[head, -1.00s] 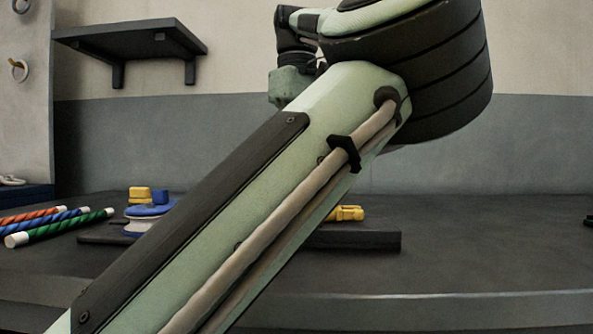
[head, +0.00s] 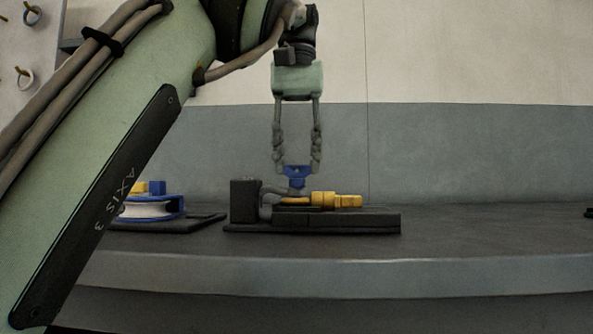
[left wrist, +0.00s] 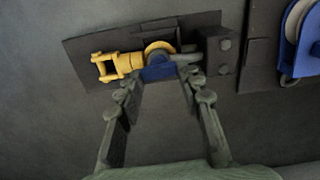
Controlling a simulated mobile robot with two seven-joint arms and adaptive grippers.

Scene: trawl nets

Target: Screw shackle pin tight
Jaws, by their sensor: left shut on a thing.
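A black fixture (head: 243,201) on the workbench holds a grey shackle (head: 268,190), which also shows in the left wrist view (left wrist: 186,58). A yellow swivel fitting (head: 325,199) lies to the right, its ring (left wrist: 160,47) at the shackle. The blue shackle pin head (head: 296,172) sticks up above the shackle and shows in the left wrist view (left wrist: 158,73). My left gripper (head: 297,168) points straight down over the fixture, its fingertips on either side of the blue pin head and shut on it. The pin's thread is hidden. My right gripper is in neither view.
A blue-and-white sheave block (head: 152,208) stands on a dark plate left of the fixture, partly behind my left arm. It shows at the right in the left wrist view (left wrist: 297,30). Rings hang on a wall board at upper left.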

